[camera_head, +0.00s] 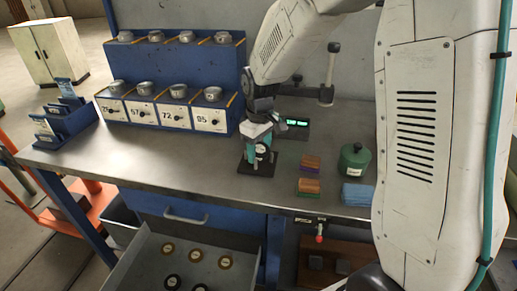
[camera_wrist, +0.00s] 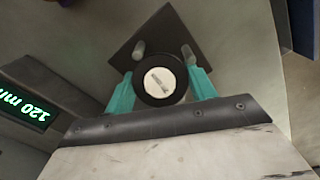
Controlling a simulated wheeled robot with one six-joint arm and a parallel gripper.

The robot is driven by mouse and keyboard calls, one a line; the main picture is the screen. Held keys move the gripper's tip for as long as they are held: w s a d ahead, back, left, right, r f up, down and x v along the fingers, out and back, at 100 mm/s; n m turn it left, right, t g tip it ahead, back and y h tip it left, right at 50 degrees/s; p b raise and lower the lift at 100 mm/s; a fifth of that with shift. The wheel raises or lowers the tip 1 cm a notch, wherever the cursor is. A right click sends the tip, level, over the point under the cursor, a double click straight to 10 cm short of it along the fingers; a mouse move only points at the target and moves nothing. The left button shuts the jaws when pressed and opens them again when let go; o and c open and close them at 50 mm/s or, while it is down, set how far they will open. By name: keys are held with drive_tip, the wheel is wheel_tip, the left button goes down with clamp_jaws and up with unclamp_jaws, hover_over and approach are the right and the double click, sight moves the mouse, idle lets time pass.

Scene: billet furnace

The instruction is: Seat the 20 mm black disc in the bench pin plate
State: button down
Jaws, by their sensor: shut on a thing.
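The black disc (camera_wrist: 147,95) has a pale round centre with a dark mark on it; its size marking is not readable. My gripper (camera_wrist: 161,84) has its two teal fingers shut on the disc from both sides. The dark square pin plate (camera_wrist: 160,34) lies behind the disc in the wrist view, with one pin (camera_wrist: 139,49) at the disc's upper left and another (camera_wrist: 187,53) at its upper right. In the head view my gripper (camera_head: 257,148) holds the disc (camera_head: 262,152) over the plate (camera_head: 257,170) on the bench. I cannot tell whether disc and plate touch.
A green-lit display (camera_head: 297,122) stands behind my gripper and reads 120 mm in the wrist view (camera_wrist: 24,104). A blue rack (camera_head: 173,115) is at left. An open drawer (camera_head: 225,278) below holds several discs.

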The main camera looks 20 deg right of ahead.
sight(260, 150)
drive_tip(key=shift+s+r, duration=0.2)
drive_tip(key=shift+r, duration=0.1)
idle(0.4)
drive_tip(key=shift+r, duration=0.35)
drive_tip(key=shift+s+a, duration=0.15)
drive_tip(key=shift+s, duration=0.05)
idle(0.9)
drive_tip(key=shift+r, duration=0.1)
drive_tip(key=shift+a+r, duration=0.2)
drive_tip(key=shift+d+r, duration=0.4)
drive_tip(key=shift+r, duration=0.05)
drive_tip(key=shift+a+r, duration=0.1)
drive_tip(key=shift+r, duration=0.05)
drive_tip(key=shift+w, duration=0.1)
